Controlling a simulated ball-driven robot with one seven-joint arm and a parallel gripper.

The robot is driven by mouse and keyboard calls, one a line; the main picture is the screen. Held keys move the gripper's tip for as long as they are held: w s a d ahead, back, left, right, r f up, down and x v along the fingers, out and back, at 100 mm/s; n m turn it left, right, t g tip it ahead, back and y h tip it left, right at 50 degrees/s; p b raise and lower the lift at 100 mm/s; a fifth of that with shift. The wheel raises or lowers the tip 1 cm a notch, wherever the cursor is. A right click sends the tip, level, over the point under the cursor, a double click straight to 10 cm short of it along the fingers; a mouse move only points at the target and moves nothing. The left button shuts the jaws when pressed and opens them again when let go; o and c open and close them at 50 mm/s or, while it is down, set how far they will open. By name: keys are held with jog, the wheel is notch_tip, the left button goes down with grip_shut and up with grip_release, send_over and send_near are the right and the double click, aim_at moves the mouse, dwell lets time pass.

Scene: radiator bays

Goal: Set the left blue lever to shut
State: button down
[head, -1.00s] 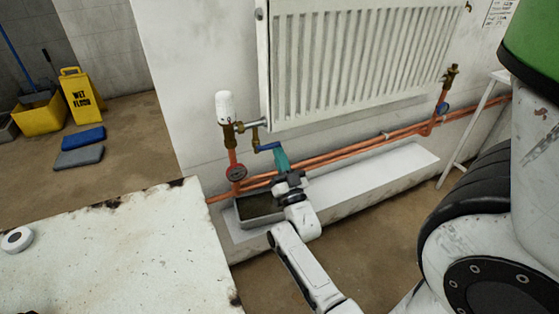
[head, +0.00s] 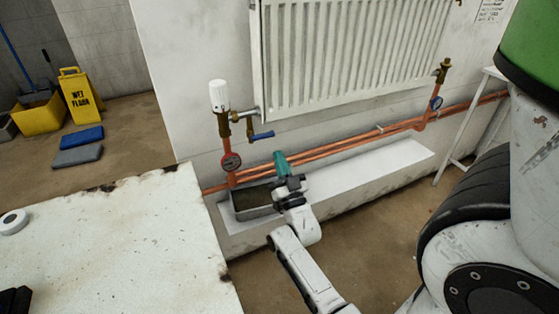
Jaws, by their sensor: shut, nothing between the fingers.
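The left blue lever (head: 262,135) is on a small brass valve below the radiator's lower left corner. Its handle points right, roughly level, crosswise to the short upright brass valve stem. My gripper (head: 279,158), with teal fingers, is shut and empty. It is below and slightly right of the lever's free end, with a small gap between them in the picture. It is in front of the copper pipes; I cannot tell whether it touches them.
A grey tray (head: 257,211) sits below on the white ledge (head: 370,170). Copper pipes (head: 340,146) run along the wall. A stained white table (head: 110,240) fills the lower left.

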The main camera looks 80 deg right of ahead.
jog(key=v, duration=0.9)
jog(key=shift+s, duration=0.2)
jog(key=shift+f, duration=0.1)
